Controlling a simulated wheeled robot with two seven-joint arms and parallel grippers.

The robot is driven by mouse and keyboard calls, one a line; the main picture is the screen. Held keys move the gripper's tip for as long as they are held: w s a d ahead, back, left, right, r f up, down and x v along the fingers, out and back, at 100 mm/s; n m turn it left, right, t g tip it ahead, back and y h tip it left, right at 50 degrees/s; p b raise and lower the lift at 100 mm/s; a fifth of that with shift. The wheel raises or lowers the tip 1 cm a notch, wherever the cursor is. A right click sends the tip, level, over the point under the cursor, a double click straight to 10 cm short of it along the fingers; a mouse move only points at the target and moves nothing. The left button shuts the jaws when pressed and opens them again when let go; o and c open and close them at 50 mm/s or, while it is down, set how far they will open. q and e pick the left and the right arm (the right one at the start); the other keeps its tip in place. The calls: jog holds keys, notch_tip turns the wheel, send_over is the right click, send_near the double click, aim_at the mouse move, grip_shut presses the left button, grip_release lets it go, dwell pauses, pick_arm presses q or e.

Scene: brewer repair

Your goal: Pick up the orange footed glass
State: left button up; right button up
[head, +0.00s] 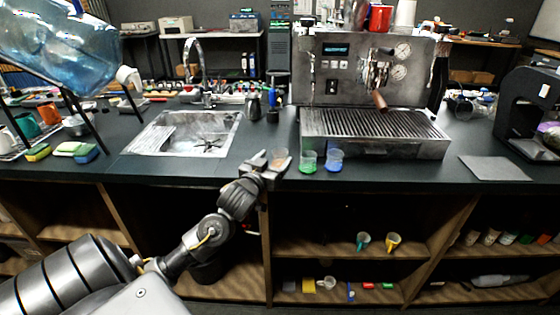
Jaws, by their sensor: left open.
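The orange footed glass (278,156) stands near the front edge of the dark counter, left of the espresso machine. A green glass (308,162) and a blue glass (334,161) stand in a row to its right. My left gripper (272,163) is open at the counter's front edge, right by the orange glass. Its fingers cover the lower part of the glass, and I cannot tell whether they touch it. My right gripper is out of view.
The espresso machine (375,130) with its drip tray stands behind the blue glass. A sink (185,133) lies to the left. A grey mat (495,168) lies at the right. Open shelves (350,248) are under the counter.

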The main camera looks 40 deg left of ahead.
aim_at(283, 150)
pick_arm(q)
jog(key=p+x, duration=0.1)
jog(key=x, duration=0.3)
jog(key=shift+w, duration=0.35)
jog(key=shift+w+f, duration=0.1)
jog(key=shift+w, duration=0.15)
jog(key=shift+c, duration=0.3)
jog(key=c, duration=1)
jog(key=shift+c, duration=0.2)
